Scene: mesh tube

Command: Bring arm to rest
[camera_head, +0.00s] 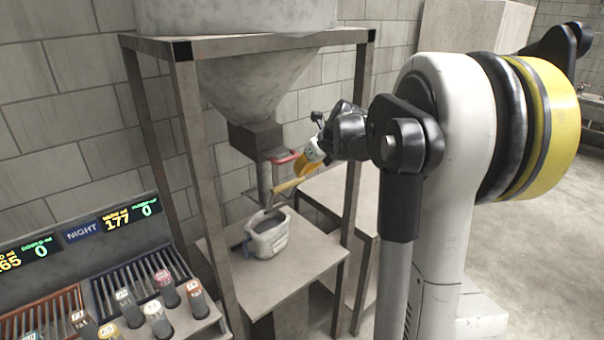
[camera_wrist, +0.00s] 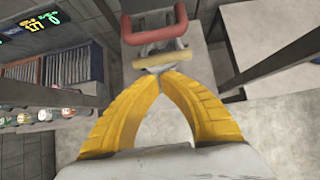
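My gripper (camera_head: 302,170) is beside the hopper outlet, at the end of my bent arm. In the wrist view its yellow fingers (camera_wrist: 170,75) slant together and their tips look closed, with nothing visible held between them. A pale yellow bar (camera_wrist: 176,61) lies just past the tips, and a red handle (camera_wrist: 155,36) is farther on. In the head view the yellow bar (camera_head: 288,186) is below the gripper and the red handle (camera_head: 285,158) is to its left. I cannot tell whether the fingertips touch the bar.
A metal hopper (camera_head: 258,90) hangs in a frame with upright posts (camera_head: 192,170). A pale jug (camera_head: 268,241) stands on the shelf (camera_head: 300,268) under the outlet. A rack of labelled containers (camera_head: 158,318) and a display (camera_head: 82,233) are at lower left. Open floor (camera_head: 545,240) lies to the right.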

